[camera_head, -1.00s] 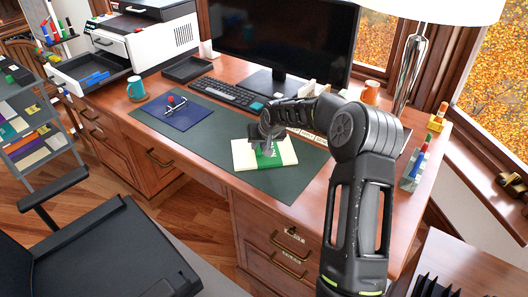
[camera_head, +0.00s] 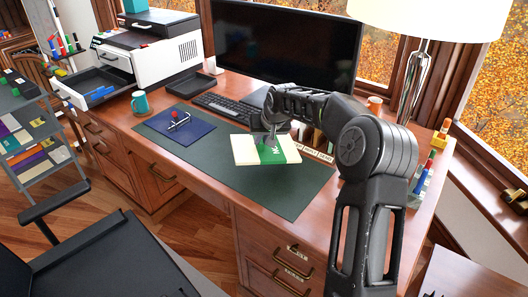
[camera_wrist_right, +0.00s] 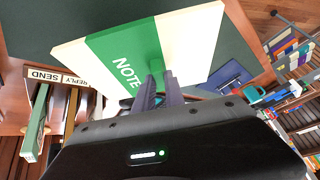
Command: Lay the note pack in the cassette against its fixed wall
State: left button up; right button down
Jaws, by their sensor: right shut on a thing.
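The note pack (camera_head: 245,151) is a flat cream block with a green band marked NOTE. It shows in the head view over the dark green desk mat, and large in the right wrist view (camera_wrist_right: 190,38). My right gripper (camera_head: 270,141) is shut on the pack at its green band; its fingers also show in the wrist view (camera_wrist_right: 158,84). The pack appears raised a little above the mat. The cassette seems to be the pulled-out dark tray (camera_head: 76,84) of the white printer at the left, with blue pieces inside. My left gripper is not in view.
The desk mat (camera_head: 275,195) is mostly bare. A blue pad (camera_head: 180,126) with a small red-topped object, a teal mug (camera_head: 140,103) and a keyboard (camera_head: 228,107) lie between pack and printer.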

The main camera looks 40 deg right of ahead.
jog(key=shift+r, duration=0.7)
dwell(0.3)
jog(key=s+a+f+n+y, duration=0.1)
jog(key=s+a+f+n, duration=0.2)
jog(key=a, duration=1.1)
jog(key=s+a+f+n+y+p, duration=0.1)
jog(key=s+a+f+n+y, duration=0.1)
jog(key=s+a, duration=0.6)
jog(key=a, duration=0.7)
jog(key=shift+s+a+f+n, duration=0.15)
jog(key=shift+f+n, duration=0.25)
dwell(0.9)
